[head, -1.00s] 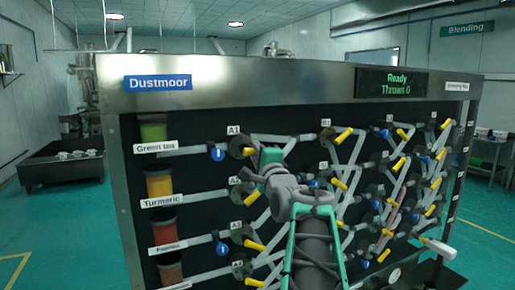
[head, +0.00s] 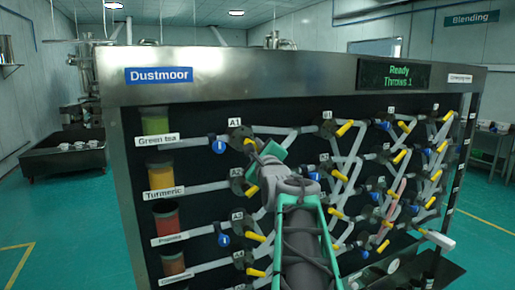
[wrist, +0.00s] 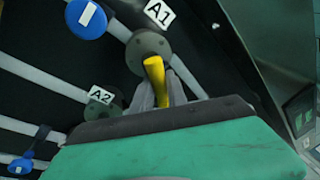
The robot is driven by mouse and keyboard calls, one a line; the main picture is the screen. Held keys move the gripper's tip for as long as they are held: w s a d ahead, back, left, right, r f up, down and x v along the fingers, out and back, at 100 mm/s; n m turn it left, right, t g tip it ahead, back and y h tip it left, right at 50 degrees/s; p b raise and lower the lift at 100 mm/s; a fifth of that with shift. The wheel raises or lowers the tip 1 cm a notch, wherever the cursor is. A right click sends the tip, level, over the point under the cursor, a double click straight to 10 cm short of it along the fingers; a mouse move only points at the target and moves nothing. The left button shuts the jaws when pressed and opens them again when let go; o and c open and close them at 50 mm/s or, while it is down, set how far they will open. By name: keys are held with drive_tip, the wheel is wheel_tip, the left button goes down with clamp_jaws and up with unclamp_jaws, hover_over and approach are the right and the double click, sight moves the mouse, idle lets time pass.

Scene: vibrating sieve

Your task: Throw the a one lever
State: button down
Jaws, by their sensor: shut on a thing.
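The A1 lever has a yellow handle (head: 251,143) on a dark round hub, beside the A1 label (head: 235,122) at the upper left of the panel. In the wrist view its yellow handle (wrist: 155,76) sits between my two grey fingers, below the hub (wrist: 148,46). My gripper (head: 261,151) is shut on this handle. The green gripper body partly covers the pipe beyond the lever in the head view. The display (head: 394,77) reads "Ready" and "Throws 1".
Other yellow-handled levers, such as the A2 one (head: 251,191), stand close below and to the right. Blue tags (head: 219,146) hang on the pipes. Jars of powder (head: 160,177) line the left side. Open floor (head: 70,220) lies left of the machine.

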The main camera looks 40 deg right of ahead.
drive_tip(key=shift+a+r, duration=0.1)
drive_tip(key=shift+r, duration=0.05)
drive_tip(key=c, duration=1.3)
unclamp_jaws()
drive_tip(key=b+v, duration=0.2)
drive_tip(key=v, duration=0.5)
drive_tip(key=shift+s+a, duration=0.15)
drive_tip(key=shift+s, duration=0.2)
